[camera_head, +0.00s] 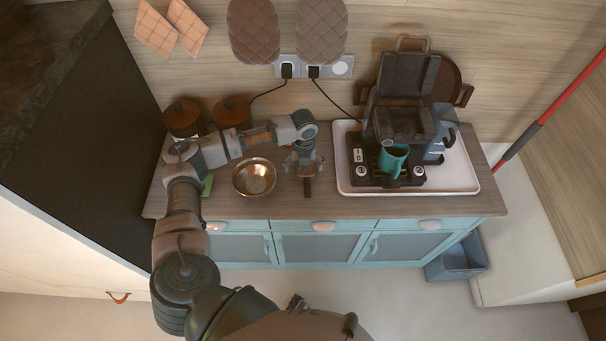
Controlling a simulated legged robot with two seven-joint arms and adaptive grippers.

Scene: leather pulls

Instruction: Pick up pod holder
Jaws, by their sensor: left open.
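My left arm comes in from the left and reaches over the counter. Its gripper (304,166) points down, open, right of a metal bowl (254,177). A small dark handle (307,188), which looks like part of the pod holder, sticks out toward the front from under the gripper. The rest of that object is hidden by the gripper, and I cannot tell whether the fingers touch it. The coffee machine (402,95) stands on a white tray (465,175) to the right, with a teal cup (393,158) on it.
The counter (340,208) has a bare strip along its front edge. Two lidded brown pots (183,116) stand at the back left. A green item (207,185) lies left of the bowl. Black cords run from the wall socket (340,67). A bin (456,260) stands on the floor.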

